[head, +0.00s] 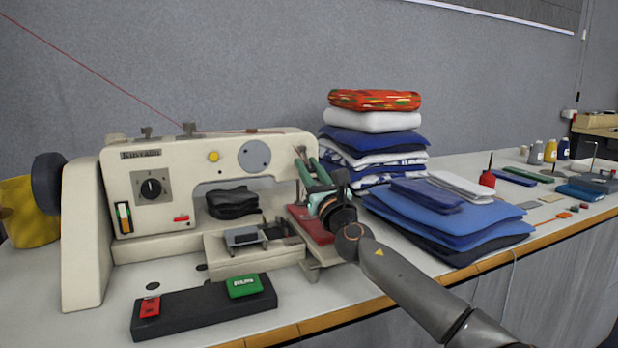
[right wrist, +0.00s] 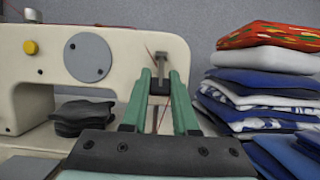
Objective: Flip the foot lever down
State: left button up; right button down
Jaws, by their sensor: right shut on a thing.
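The cream sewing machine (head: 205,190) stands on the left of the table. At the right end of its head is a small grey metal lever (head: 300,151); it also shows in the right wrist view (right wrist: 160,66), standing upright above a dark block. My right gripper (head: 307,170) has green fingers and reaches up to the lever from the front right. In the right wrist view its fingertips (right wrist: 159,88) are closed in on the lever's lower end. The fingers partly hide the lever's base and the needle area. My left gripper is not in view.
Folded cloth (head: 375,135) is stacked close to the right of my gripper, with blue cloths (head: 450,215) in front. A black box (head: 205,312) with red and green pieces lies at the front edge. Thread spools (head: 550,151) stand far right.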

jog(key=shift+r, duration=0.15)
jog(key=c, duration=0.7)
grip_release()
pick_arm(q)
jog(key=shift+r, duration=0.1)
pick_arm(e)
jog(key=shift+s, duration=0.15)
jog(key=shift+s+d+f+p, duration=0.3)
jog(key=shift+s+p, duration=0.2)
jog(key=shift+p, duration=0.1)
jog(key=p+v, duration=0.3)
jog(key=v, duration=0.7)
jog(key=shift+s+f, duration=0.15)
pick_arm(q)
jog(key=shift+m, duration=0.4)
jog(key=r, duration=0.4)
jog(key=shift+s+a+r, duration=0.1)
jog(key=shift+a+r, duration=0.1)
pick_arm(e)
jog(key=shift+s+d+f, duration=0.1)
jog(key=shift+s, duration=0.25)
